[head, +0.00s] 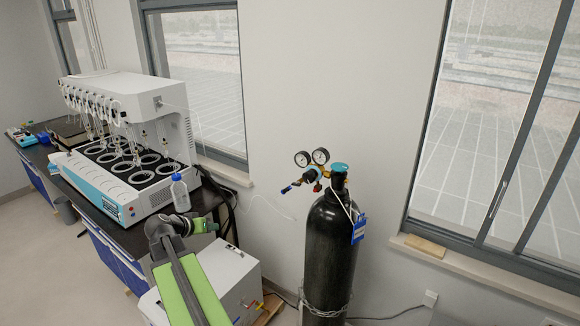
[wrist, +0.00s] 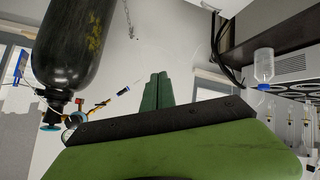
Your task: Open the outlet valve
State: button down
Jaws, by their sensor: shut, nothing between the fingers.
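A dark gas cylinder (head: 330,255) stands upright by the wall in the head view, with a teal top valve (head: 339,168). Its brass regulator (head: 311,175) carries two round gauges and a blue-ended outlet handle (head: 288,188) pointing left. In the wrist view the cylinder (wrist: 72,45) appears upside down at upper left, and the blue-ended handle (wrist: 123,90) lies left of my fingers. My gripper (wrist: 157,90) has its green fingers together and empty, apart from the handle. In the head view my gripper (head: 207,225) is left of and lower than the regulator.
A white distiller (head: 130,100) stands on the dark bench, with a clear bottle (head: 180,193) at its near corner. Wall space is open between the distiller and cylinder. A blue tag (head: 358,228) hangs on the cylinder.

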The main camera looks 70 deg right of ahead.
jog(key=s+d+r+m+g+h+p, duration=0.3)
jog(key=s+d+r+m+h, duration=0.15)
jog(key=s+d+r, duration=1.15)
jog(key=b, duration=0.2)
send_over(297, 184)
jog(key=w+a, duration=0.2)
jog(key=w, duration=0.2)
notch_tip(297, 184, down, 5)
jog(key=shift+s+d+f+m+y+b, duration=0.1)
jog(key=shift+s+f+b, duration=0.15)
jog(key=shift+f+b, duration=0.4)
jog(key=shift+s+d+f+m+y+b, duration=0.1)
jog(key=shift+s+f+b, duration=0.1)
jog(key=shift+f+b, duration=0.45)
jog(key=shift+s+f+m+y+b, duration=0.1)
jog(key=shift+s+f+b, duration=0.15)
jog(key=shift+f+b, duration=0.4)
jog(key=shift+a+r, duration=0.1)
jog(key=shift+r, duration=0.05)
